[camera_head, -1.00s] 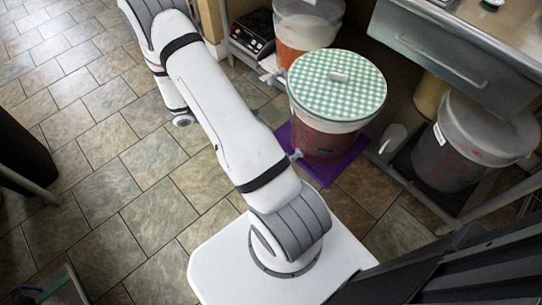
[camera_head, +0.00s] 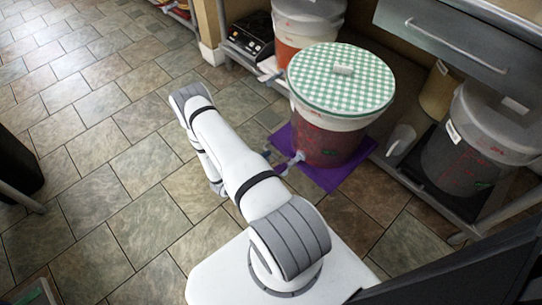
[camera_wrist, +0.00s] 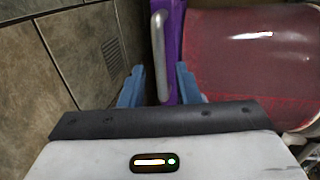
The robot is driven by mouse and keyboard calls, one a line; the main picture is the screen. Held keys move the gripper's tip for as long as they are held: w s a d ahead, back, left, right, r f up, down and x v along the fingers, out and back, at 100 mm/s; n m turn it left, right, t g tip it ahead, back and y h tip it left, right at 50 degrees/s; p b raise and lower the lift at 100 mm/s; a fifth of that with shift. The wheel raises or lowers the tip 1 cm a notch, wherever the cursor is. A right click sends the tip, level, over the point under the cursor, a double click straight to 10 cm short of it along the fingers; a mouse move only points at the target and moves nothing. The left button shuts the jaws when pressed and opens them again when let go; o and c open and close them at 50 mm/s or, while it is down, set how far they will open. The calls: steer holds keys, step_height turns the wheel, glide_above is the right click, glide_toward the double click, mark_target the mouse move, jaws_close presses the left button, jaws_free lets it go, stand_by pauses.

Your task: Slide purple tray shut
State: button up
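The purple tray (camera_head: 340,178) lies low at floor level, with a red-filled bucket (camera_head: 335,135) under a green checkered lid standing on it. The tray sticks out in front of the shelf unit. In the wrist view the tray's purple edge (camera_wrist: 174,30) runs beside the bucket, with a metal bar handle (camera_wrist: 158,45) along it. My gripper (camera_wrist: 159,68) is open, its blue fingers on either side of the handle with gaps showing. In the head view the gripper (camera_head: 274,163) is small and partly hidden by my arm at the tray's near left edge.
An orange-filled bucket (camera_head: 300,40) and a black device (camera_head: 247,38) stand on the shelf behind. A grey-lidded bucket (camera_head: 465,150) stands on a dark tray at right, beneath a metal drawer (camera_head: 450,45). Tiled floor (camera_head: 100,170) is clear at left.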

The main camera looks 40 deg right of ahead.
steer(key=shift+b+x, duration=0.45)
steer(key=shift+x, duration=1.65)
steer(key=shift+c, duration=0.2)
jaws_close()
steer(key=shift+a, duration=0.1)
